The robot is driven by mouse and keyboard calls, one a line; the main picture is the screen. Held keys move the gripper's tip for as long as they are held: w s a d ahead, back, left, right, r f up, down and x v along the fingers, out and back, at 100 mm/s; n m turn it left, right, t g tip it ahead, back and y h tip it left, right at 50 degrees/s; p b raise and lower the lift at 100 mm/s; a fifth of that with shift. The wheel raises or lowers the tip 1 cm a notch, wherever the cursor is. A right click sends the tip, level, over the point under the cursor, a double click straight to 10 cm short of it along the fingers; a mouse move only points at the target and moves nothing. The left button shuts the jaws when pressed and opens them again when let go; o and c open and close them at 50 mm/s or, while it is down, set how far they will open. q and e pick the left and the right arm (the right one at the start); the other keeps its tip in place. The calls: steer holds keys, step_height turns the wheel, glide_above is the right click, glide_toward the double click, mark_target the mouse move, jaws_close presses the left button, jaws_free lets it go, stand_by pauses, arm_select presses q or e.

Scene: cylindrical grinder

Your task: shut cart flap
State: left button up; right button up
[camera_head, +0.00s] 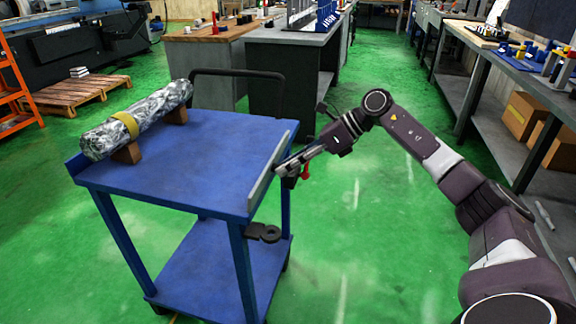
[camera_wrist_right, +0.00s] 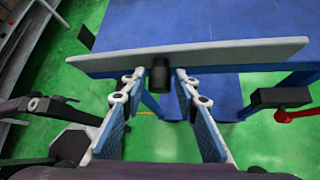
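The blue cart (camera_head: 205,150) stands at centre left in the head view. Its flap, a long grey plate (camera_head: 265,172), runs along the right edge of the cart top and stands up above it; its exact tilt is hard to tell. My right gripper (camera_head: 281,166) is at the outer side of the flap, near its middle. In the right wrist view the flap (camera_wrist_right: 225,55) crosses in front of the gripper (camera_wrist_right: 158,92). Its fingers are apart, with a short black cylinder (camera_wrist_right: 160,73) between their tips; contact is unclear. My left gripper is out of view.
A silvery roll with a yellow band (camera_head: 137,120) lies on wooden blocks on the cart's left side. A black bracket (camera_wrist_right: 280,97) and red lever (camera_wrist_right: 300,114) sit beside the flap. Green floor right of the cart is clear; benches (camera_head: 500,95) stand further right.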

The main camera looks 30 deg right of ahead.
steer(key=v, duration=1.1)
steer(key=shift+d+r, duration=0.25)
steer(key=shift+o, duration=0.2)
